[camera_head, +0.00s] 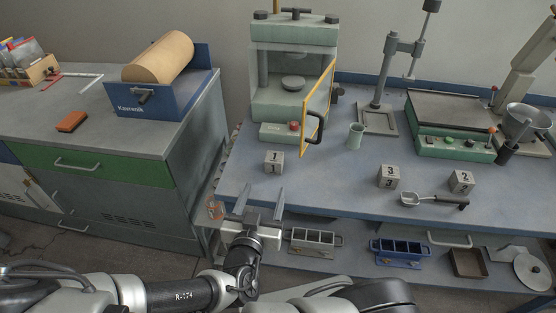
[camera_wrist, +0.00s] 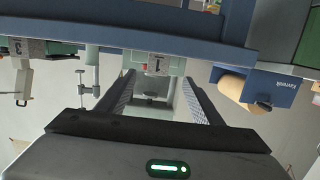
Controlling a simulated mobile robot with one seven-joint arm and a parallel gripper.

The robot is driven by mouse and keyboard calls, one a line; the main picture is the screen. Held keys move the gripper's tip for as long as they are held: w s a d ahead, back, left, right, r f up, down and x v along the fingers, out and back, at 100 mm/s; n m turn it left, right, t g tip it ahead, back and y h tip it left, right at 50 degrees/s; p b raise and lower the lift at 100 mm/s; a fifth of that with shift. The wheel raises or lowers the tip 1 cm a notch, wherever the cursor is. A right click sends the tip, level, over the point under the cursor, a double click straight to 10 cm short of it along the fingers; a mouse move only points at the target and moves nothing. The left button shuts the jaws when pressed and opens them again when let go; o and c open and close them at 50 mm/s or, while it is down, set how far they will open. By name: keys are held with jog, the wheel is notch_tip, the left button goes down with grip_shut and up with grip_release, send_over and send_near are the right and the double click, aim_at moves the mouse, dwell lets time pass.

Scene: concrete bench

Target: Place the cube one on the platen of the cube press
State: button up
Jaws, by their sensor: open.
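Cube one (camera_head: 274,162), a small grey concrete cube marked 1, sits on the bench in front of the cube press. The cube press (camera_head: 292,68) is a pale green frame with its yellow-edged door swung open to the right. Its round platen (camera_head: 293,83) is inside and looks bare. My gripper (camera_head: 261,202) is open and empty at the front edge of the bench, a little nearer than cube one and apart from it. In the wrist view, cube one (camera_wrist: 157,66) shows upside down between the two fingers (camera_wrist: 160,85), farther off, partly cut by the bench edge.
Cubes three (camera_head: 388,177) and two (camera_head: 461,181) stand to the right, with a metal scoop (camera_head: 432,201) in front of them. A green cup (camera_head: 355,136) stands right of the open door (camera_head: 318,108). The bench (camera_head: 325,185) is clear between cube one and cube three.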

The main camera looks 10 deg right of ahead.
aim_at(271, 167)
jog(key=x, duration=0.8)
jog(key=b+x, duration=0.1)
jog(key=x, duration=0.3)
jog(key=shift+w+d+r, duration=0.1)
jog(key=shift+w+r, duration=0.15)
jog(key=shift+r, duration=0.05)
jog(key=x, duration=0.5)
jog(key=shift+d+r, duration=0.1)
jog(key=shift+d, duration=0.15)
jog(key=c, duration=1.4)
jog(key=shift+r, duration=0.1)
jog(key=shift+c, duration=0.2)
